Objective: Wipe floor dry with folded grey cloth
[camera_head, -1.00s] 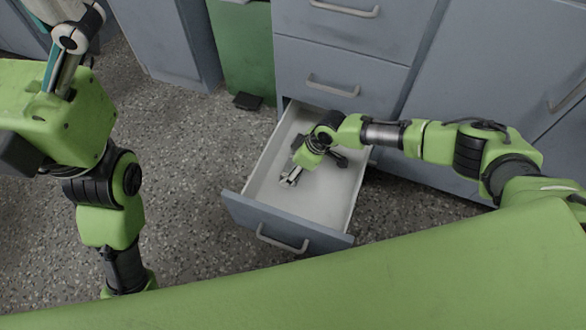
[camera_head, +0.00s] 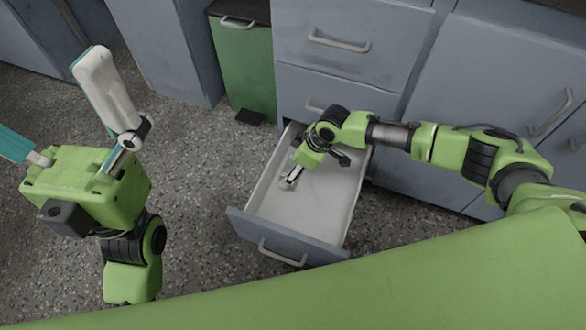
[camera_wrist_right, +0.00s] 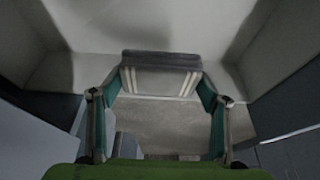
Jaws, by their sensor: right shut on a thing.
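The folded grey cloth (camera_wrist_right: 160,78), with pale stripes, shows between the fingers of my right gripper in the right wrist view (camera_wrist_right: 160,103). My right gripper (camera_head: 289,180) reaches down into the open drawer and is shut on the cloth. In the head view the cloth is small and mostly hidden by the gripper. My left gripper (camera_head: 48,98) is at the left of the head view, its two fingers spread wide, open and empty, above the speckled floor (camera_head: 200,190). No wet patch can be made out on the floor.
The pulled-out drawer (camera_head: 328,205) has a white inside, with walls close around my right gripper. Blue-grey cabinets (camera_head: 385,40) stand behind it. A green bin (camera_head: 243,65) with a black pedal stands left of the drawer. Floor left of the drawer is clear.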

